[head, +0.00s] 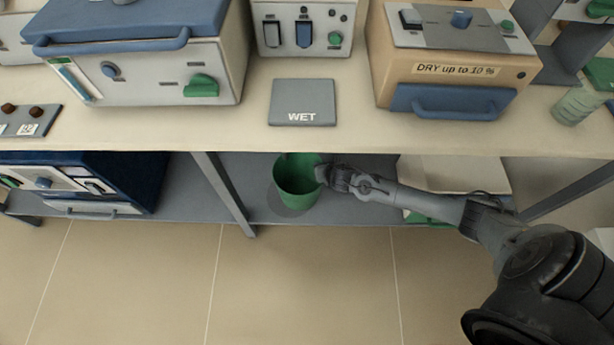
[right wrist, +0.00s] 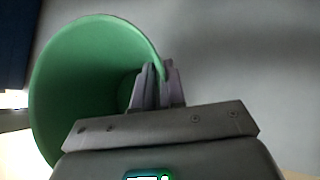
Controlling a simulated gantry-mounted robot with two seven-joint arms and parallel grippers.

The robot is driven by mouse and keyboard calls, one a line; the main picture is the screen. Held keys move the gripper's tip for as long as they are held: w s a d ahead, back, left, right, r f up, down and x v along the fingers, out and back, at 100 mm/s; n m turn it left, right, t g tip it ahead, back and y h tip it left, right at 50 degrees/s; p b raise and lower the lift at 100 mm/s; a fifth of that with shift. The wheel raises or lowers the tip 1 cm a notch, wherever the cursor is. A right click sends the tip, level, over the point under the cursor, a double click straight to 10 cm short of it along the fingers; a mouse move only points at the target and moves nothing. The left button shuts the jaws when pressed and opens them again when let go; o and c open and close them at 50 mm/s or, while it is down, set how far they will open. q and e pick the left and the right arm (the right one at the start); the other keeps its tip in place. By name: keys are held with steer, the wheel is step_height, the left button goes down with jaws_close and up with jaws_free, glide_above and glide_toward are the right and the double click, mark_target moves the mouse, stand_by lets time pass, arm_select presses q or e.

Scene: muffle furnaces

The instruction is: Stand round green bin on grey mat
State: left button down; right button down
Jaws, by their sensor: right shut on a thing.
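The round green bin (head: 297,192) is at the lower shelf under the bench in the head view, its mouth facing up. My right gripper (head: 322,174) reaches in from the right and is shut on the bin's rim. In the right wrist view the fingers (right wrist: 157,88) pinch the rim of the green bin (right wrist: 85,75), which opens towards the camera. A grey mat marked WET (head: 303,103) lies bare on the bench top. A darker round patch shows around the bin's base; I cannot tell whether the bin touches the shelf. My left gripper is not in view.
The bench edge (head: 300,145) overhangs the shelf (head: 255,195), with a leg (head: 225,195) left of the bin. A blue furnace (head: 85,185) stands farther left below. On the bench, furnaces stand left (head: 150,65) and right (head: 455,55) of the mat; a control box (head: 304,28) is behind it.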

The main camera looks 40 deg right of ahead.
steer(key=b, duration=0.2)
glide_above(307, 169)
steer(key=s, duration=0.1)
step_height(307, 169, down, 2)
steer(key=shift+s+a+f, duration=0.15)
steer(key=shift+f, duration=0.1)
steer(key=shift+a+f+b, duration=0.1)
steer(key=shift+f+b, duration=0.2)
step_height(307, 169, down, 3)
steer(key=shift+r+b, duration=0.1)
steer(key=shift+b, duration=1.15)
steer(key=shift+f, duration=0.4)
